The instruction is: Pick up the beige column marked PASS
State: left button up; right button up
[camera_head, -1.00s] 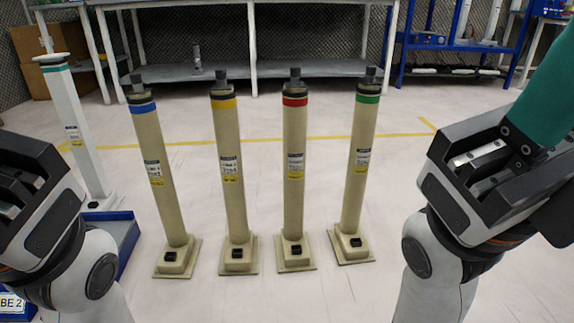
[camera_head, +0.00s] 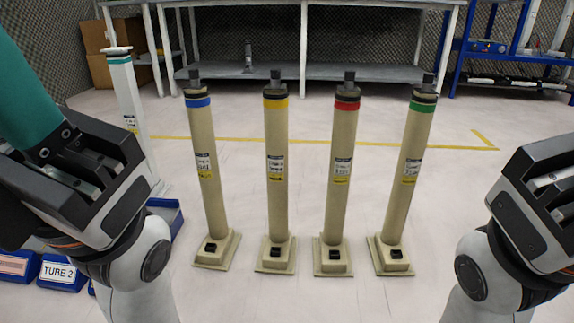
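Several beige columns stand upright in a row on square bases: one with a blue band (camera_head: 206,160), one with a yellow band (camera_head: 277,205), one with a red band (camera_head: 338,205) and one with a green band (camera_head: 408,205). Each carries a white and yellow label, too small to read, so I cannot tell which is marked PASS. My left gripper (camera_head: 80,175) is at the left, apart from the columns. My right gripper (camera_head: 550,190) is at the right edge, partly cut off, also apart from them. Whether either is open or shut is unclear.
A white column (camera_head: 131,105) with a teal band stands behind at the left. Blue bins (camera_head: 62,273), one labelled TUBE 2, lie at lower left, partly behind my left arm. A grey table (camera_head: 350,73) and a blue rack (camera_head: 490,47) stand behind. The floor before the columns is clear.

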aim_at(218, 249)
jog(key=k+j+z, duration=0.15)
jog(key=j, duration=0.25)
jog(key=k+j+z, duration=0.2)
jog(key=j, duration=0.2)
jog(key=k+j+z, duration=0.15)
jog(key=k+j, duration=0.15)
jog(key=i+l, duration=0.1)
jog(key=l, duration=0.8)
jog(key=i+l, duration=0.15)
jog(key=l, duration=0.3)
jog(key=u, duration=1.1)
